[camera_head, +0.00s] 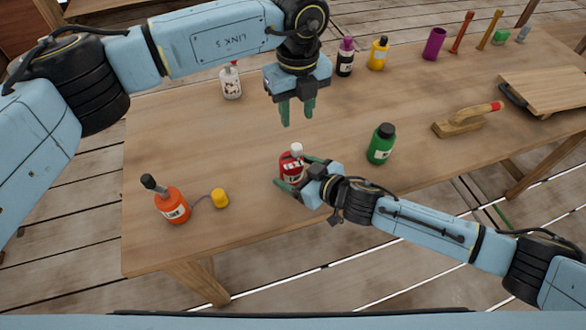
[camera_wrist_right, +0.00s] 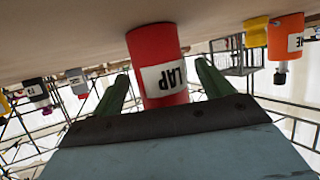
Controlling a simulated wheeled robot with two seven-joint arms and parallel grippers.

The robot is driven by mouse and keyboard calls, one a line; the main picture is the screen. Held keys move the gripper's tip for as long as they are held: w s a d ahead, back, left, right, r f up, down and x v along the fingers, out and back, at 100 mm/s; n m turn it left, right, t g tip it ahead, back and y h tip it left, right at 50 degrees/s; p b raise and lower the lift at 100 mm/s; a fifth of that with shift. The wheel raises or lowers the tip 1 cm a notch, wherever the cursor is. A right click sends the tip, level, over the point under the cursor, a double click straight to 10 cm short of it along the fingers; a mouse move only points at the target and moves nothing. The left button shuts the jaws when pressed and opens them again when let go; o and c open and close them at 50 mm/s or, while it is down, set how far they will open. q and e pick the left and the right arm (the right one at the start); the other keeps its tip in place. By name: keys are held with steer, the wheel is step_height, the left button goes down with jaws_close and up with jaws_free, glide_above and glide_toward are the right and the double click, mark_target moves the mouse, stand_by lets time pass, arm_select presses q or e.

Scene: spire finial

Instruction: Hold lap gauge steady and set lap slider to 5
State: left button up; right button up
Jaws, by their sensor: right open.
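The lap gauge (camera_head: 289,163) is a red cylinder with a white label and a white piece on its top, standing upright on the table. In the right wrist view its label reads LAP, upside down, on the red body (camera_wrist_right: 157,48). My right gripper (camera_head: 305,173) is open around the gauge, one green finger on each side, with gaps showing in the wrist view. My left gripper (camera_head: 298,118) is open and empty, pointing down above the table behind the gauge. The slider and its setting are too small to tell.
An orange bottle (camera_head: 171,205) with a cord to a yellow piece (camera_head: 220,198) stands left. A green bottle (camera_head: 381,146) stands right, a white bottle (camera_head: 231,82) behind. A wooden float (camera_head: 464,122) and board (camera_head: 545,88) lie far right. The wooden table (camera_head: 190,130) has free room between.

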steer(key=shift+w+a+f, duration=0.3)
steer(key=shift+w+a, duration=0.15)
steer(key=shift+w, duration=0.05)
